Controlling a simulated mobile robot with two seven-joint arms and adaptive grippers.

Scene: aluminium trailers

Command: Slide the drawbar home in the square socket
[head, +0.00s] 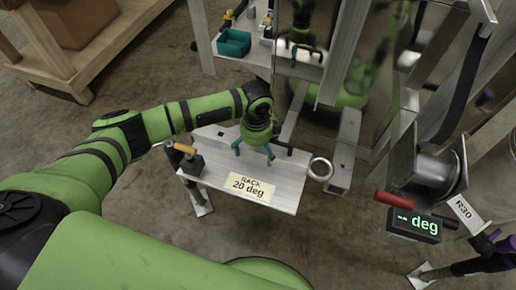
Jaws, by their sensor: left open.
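My left gripper (254,156) is open, its two teal fingers pointing down and spread over the rack (287,188), a tilted metal plate labelled "RACK 20 deg". I see nothing between the fingers. A metal ring (320,169) sits at the right edge of the rack. It may be the eye of the drawbar, but I cannot make out a bar joined to it. A short dark piece shows just right of the gripper's wrist. I cannot make out the square socket for certain. My right gripper is not in view.
A yellow-handled clamp (187,157) stands at the rack's left end. A metal beam (344,150) stands right of the ring. A winch-like drum (436,168), red handle (393,199) and lit display (415,225) crowd the right. A teal bin (233,42) lies behind. Floor is clear left of the rack.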

